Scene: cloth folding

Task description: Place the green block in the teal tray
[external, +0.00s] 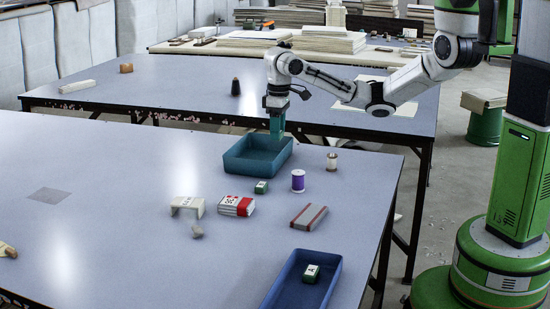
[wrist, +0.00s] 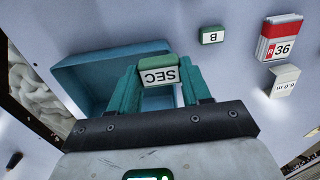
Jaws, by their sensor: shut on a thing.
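A small green block marked B (external: 261,187) lies in front of the tray. A purple spool (external: 298,181), a tan spool (external: 332,161), a red and white box (external: 236,206), a pale bracket (external: 187,205) and a grey box (external: 309,217) lie nearby. A blue tray (external: 279,290) holds another block.

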